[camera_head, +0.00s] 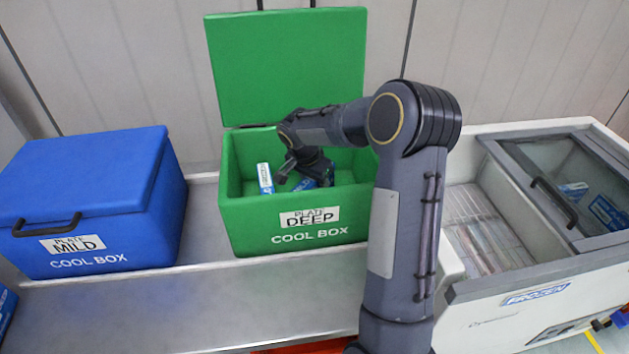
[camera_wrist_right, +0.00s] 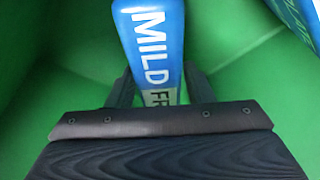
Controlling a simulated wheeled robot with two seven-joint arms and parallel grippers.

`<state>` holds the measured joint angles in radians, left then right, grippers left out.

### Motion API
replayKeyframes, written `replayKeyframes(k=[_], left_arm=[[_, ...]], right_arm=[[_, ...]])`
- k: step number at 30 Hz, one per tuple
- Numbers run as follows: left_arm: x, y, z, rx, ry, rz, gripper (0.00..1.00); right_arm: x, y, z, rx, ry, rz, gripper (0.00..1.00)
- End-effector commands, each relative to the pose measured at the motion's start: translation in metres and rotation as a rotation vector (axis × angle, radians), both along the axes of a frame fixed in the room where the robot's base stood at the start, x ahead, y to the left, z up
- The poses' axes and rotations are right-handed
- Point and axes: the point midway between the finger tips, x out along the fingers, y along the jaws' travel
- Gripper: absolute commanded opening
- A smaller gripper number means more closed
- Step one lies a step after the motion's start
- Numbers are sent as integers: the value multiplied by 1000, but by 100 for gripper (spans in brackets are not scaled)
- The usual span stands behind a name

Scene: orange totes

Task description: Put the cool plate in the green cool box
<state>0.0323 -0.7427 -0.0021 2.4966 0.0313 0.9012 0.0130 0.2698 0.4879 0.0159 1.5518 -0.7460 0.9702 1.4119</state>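The green cool box (camera_head: 232,213) stands open with its lid (camera_head: 290,65) up; its front reads PLATE DEEP. My right gripper (camera_head: 308,165) is lowered inside it. In the right wrist view, a blue cool plate (camera_wrist_right: 150,30) marked MILD lies between the two fingers of this gripper (camera_wrist_right: 160,85). The fingers are apart, one at each side of the plate; whether they press on it is unclear. In the head view, a white-and-blue plate (camera_head: 265,178) stands at the left inside the box and another (camera_head: 305,185) is partly hidden by my gripper. My left gripper is out of view.
A shut blue cool box (camera_head: 100,205) marked PLATE MILD stands to the left. A white freezer (camera_head: 490,318) marked FROZEN is at the right, its glass cover (camera_head: 540,160) leaving the left part open. The grey counter (camera_head: 200,310) in front is mostly clear.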

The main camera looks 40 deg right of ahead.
Motion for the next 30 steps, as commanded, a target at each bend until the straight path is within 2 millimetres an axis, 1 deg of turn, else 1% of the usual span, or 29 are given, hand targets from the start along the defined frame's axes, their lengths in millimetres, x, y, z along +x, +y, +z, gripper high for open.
replayKeyframes(k=[9, 12, 14, 17, 24, 27, 30], left_arm=[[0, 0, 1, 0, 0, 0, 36], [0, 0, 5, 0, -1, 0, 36], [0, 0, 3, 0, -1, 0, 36], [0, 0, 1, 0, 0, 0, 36], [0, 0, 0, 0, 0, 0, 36], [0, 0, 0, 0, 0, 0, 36], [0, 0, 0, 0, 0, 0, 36]], right_arm=[[0, 0, 1, 0, 0, 0, 54], [0, 0, 6, 0, 0, 0, 54], [0, 2, 11, 0, -2, 1, 54], [-1, 7, 28, -2, -5, 1, 54], [-6, 22, 78, -1, -4, 1, 54], [-7, 28, 95, 0, -4, 1, 54], [-8, 31, 107, 0, -2, 1, 54]])
